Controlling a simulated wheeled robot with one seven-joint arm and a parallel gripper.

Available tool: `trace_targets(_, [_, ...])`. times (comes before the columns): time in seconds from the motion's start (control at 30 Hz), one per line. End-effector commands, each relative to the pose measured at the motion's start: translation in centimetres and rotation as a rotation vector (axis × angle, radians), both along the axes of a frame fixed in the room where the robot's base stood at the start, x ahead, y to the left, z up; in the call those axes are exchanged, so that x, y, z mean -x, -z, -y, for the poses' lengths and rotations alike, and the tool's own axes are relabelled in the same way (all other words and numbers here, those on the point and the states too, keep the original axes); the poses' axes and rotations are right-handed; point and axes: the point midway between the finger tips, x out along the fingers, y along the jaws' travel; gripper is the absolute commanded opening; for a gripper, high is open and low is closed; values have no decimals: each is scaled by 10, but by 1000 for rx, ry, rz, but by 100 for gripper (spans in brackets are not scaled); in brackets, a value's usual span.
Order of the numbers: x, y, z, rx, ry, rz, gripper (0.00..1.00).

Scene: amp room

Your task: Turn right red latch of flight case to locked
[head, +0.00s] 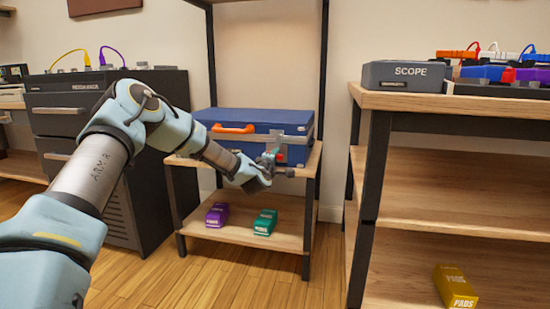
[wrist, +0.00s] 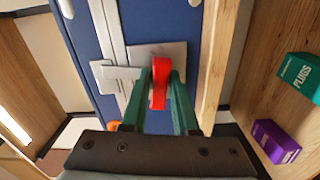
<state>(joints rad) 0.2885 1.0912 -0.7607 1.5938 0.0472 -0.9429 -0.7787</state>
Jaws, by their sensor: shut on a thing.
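The blue flight case (head: 255,117) lies on the upper shelf of a wooden rack, its orange handle (head: 235,128) on the front. The red latch (wrist: 160,84) sits on a silver plate (wrist: 168,52) on the case's front, at the right end in the head view. My gripper (wrist: 162,76) has its green fingers on either side of the red latch and is shut on it. In the wrist view the latch lies nearly in line with the fingers. In the head view my gripper (head: 268,161) is at the case's front right, partly hiding the latch.
A purple box (head: 217,214) and a green box (head: 265,222) stand on the lower shelf (head: 285,237) beneath the case. A dark cabinet (head: 105,150) is left of the rack. A wooden shelf unit with a SCOPE box (head: 405,75) is on the right.

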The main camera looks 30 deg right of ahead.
Motion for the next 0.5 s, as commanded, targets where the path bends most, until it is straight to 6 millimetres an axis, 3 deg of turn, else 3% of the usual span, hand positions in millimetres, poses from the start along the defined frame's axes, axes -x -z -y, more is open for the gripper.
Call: trace_targets(0.5, [0,1,0,125,0,-119,0])
